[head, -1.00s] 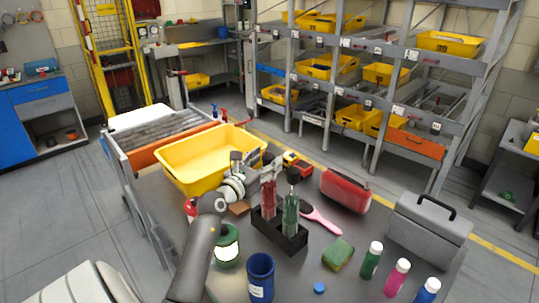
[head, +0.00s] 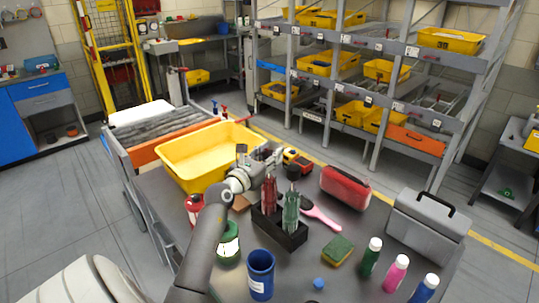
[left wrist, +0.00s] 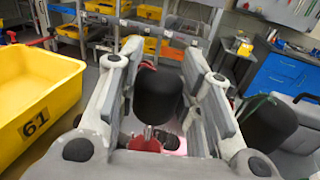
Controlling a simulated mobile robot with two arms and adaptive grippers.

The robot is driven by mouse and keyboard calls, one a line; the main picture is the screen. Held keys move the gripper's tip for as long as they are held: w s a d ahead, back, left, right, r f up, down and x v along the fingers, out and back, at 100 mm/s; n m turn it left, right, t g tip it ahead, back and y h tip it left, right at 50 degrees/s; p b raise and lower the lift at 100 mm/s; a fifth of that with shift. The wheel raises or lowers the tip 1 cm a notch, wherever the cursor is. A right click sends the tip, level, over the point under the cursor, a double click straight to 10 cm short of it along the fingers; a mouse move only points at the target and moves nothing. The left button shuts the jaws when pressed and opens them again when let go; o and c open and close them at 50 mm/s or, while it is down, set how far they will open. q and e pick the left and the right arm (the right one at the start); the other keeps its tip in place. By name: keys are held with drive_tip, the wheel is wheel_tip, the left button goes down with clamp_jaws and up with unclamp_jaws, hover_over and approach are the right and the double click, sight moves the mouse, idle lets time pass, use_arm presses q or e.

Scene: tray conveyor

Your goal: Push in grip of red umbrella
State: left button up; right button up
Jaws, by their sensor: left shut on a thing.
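The red umbrella (head: 269,196) stands folded and upright in a black holder (head: 266,228), beside a green umbrella (head: 291,213) with a dark grip. My left gripper (head: 268,156) is at the top of the red umbrella and hides most of its grip in the head view. In the left wrist view, the black grip (left wrist: 157,94) is between the two fingers of the left gripper (left wrist: 165,85), which is shut on it. Some red canopy (left wrist: 146,144) shows below the grip. The green umbrella's black grip (left wrist: 270,122) is just outside the right finger. My right gripper is out of view.
A yellow tray (head: 183,175) stands close behind my left gripper.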

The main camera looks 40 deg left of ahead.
sight(269, 180)
use_arm(q)
drive_tip(key=shift+f, duration=0.3)
clamp_jaws()
wheel_tip(269, 180, down, 6)
drive_tip(key=b, duration=0.4)
drive_tip(key=shift+s, duration=0.1)
drive_tip(key=shift+d, duration=0.1)
drive_tip(key=o, duration=0.8)
unclamp_jaws()
drive_tip(key=shift+c, duration=0.2)
drive_tip(key=o, duration=0.5)
drive_tip(key=shift+r, duration=0.1)
drive_tip(key=s+d, duration=0.2)
drive_tip(key=s, duration=0.9)
drive_tip(key=shift+s, duration=0.4)
